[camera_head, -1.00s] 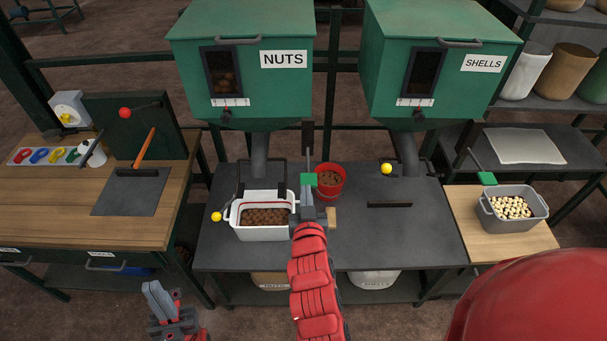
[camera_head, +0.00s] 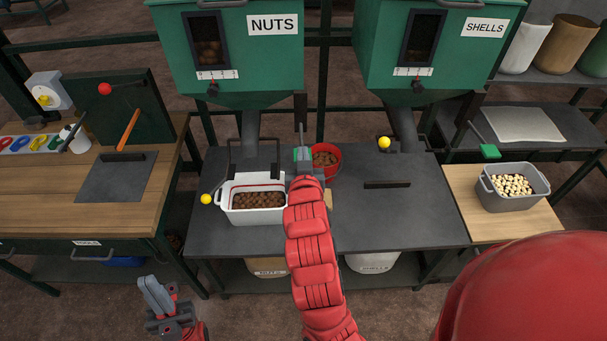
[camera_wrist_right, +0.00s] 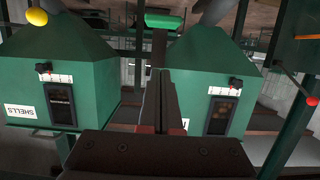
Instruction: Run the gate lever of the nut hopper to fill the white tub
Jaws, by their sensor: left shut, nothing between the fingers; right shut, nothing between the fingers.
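The green nut hopper (camera_head: 235,60), labelled NUTS, stands over the dark bench. The white tub (camera_head: 254,217) sits below its chute and holds brown nuts, with a red line near its rim inside. A lever with a yellow knob (camera_head: 206,199) hangs left of the tub. A rod with a green grip (camera_head: 302,154) hangs right of the chute; which one works the gate I cannot tell. My right gripper (camera_head: 304,168) is shut and empty near the green grip, which also shows beyond its fingertips (camera_wrist_right: 163,78) in the wrist view. My left gripper (camera_head: 157,292) is shut, low, before the bench.
A red bucket (camera_head: 330,171) with nuts stands close behind my right gripper. The shells hopper (camera_head: 440,55) has its own yellow knob (camera_head: 384,143) and green grip (camera_head: 490,151). A grey tub (camera_head: 513,202) holds pale pieces at right. The bench right of centre is mostly clear.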

